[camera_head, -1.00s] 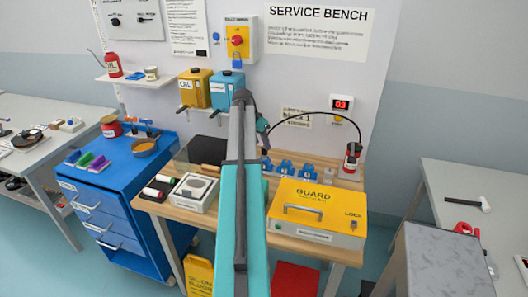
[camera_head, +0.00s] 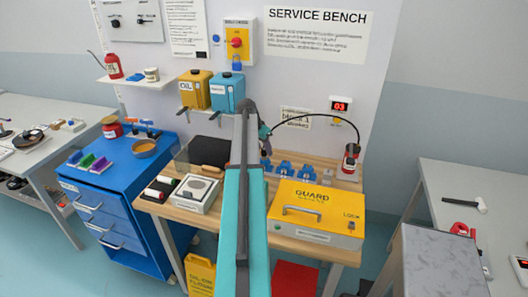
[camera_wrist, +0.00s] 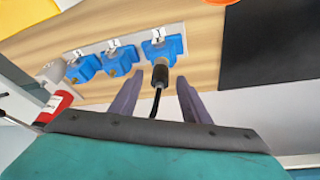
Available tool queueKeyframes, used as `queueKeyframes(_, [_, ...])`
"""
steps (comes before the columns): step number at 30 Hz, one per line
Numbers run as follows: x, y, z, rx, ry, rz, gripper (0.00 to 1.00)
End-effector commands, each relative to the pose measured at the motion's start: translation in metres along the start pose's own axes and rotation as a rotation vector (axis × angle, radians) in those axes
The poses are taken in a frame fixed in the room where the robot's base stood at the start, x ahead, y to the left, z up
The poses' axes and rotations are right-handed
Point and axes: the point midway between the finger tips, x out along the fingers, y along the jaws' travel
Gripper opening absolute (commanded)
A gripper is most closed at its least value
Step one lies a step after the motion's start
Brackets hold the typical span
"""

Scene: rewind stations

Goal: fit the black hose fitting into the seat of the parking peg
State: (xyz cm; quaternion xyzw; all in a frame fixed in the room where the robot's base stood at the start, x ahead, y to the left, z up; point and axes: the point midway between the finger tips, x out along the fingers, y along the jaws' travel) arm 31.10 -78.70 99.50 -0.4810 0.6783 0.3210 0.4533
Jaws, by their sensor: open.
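My gripper (camera_wrist: 157,82) is open, with one dark finger on each side of the black hose fitting (camera_wrist: 160,76) and a gap showing on both sides. The fitting's front end is at the near side of a blue block (camera_wrist: 163,48); I cannot tell how deeply it sits there. A black hose (camera_wrist: 152,104) runs back from it under my gripper. In the head view the hose (camera_head: 320,115) arcs over to a red and black bottle (camera_head: 349,161). My gripper (camera_head: 265,133) is partly hidden by my arm there. I cannot make out the parking peg for certain.
Two more blue blocks, (camera_wrist: 118,61) and (camera_wrist: 82,68), stand in the same row. A yellow guard box (camera_head: 316,213) fills the bench front right. A grey and white device (camera_head: 197,193) stands front left. A dark panel (camera_wrist: 270,45) lies beyond the row.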

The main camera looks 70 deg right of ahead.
Motion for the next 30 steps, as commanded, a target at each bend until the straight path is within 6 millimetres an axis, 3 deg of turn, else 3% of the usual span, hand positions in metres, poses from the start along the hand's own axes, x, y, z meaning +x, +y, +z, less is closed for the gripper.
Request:
queueKeyframes(9, [0.019,0.000,0.001,-0.001,-0.001,0.001,0.43])
queueKeyframes(25, [0.019,-0.001,0.001,-0.001,0.000,0.000,0.43])
queueKeyframes(30, [0.019,-0.001,0.001,-0.002,0.000,0.000,0.16])
